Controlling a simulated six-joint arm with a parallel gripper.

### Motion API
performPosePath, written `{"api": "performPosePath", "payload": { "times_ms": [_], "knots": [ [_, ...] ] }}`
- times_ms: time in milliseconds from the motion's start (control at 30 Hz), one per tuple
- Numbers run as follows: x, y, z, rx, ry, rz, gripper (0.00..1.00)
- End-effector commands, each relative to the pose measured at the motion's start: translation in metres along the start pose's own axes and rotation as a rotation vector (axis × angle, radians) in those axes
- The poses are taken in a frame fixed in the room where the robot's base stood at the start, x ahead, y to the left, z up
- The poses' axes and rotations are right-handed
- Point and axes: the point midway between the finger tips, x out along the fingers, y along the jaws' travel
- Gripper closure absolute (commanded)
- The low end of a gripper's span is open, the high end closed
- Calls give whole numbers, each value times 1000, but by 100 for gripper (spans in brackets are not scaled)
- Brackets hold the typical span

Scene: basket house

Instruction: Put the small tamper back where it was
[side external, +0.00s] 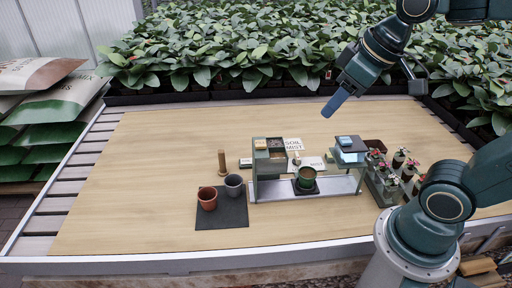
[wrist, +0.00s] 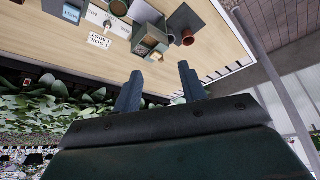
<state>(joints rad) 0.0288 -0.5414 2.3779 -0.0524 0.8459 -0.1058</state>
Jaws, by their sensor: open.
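A wooden upright cylinder on a round base (side external: 221,163), which looks like a tamper, stands on the table left of the soil station. A smaller pale upright piece (side external: 297,159) stands by the cards inside the station; I cannot tell whether it is the small tamper. My gripper (side external: 328,112) is high above the back of the table, apart from both and empty. In the wrist view its two fingers (wrist: 160,72) are spread with nothing between them.
The station's metal tray (side external: 335,187) holds a green pot (side external: 306,178). A dark mat (side external: 235,215) bears a terracotta pot (side external: 207,198) and a grey pot (side external: 234,185). A plant rack (side external: 380,188) stands at right. The table's left side is clear.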

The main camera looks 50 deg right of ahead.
Motion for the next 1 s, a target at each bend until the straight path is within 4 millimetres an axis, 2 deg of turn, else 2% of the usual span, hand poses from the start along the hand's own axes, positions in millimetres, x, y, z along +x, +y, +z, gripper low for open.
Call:
{"api": "performPosePath", "payload": {
  "times_ms": [100, 333, 1000],
  "knots": [
    [-9, -2, 24, 47, 17, 11, 58],
    [-14, -3, 50, 108, 30, 22, 58],
    [-14, -3, 55, 119, 31, 24, 58]
  ]
}}
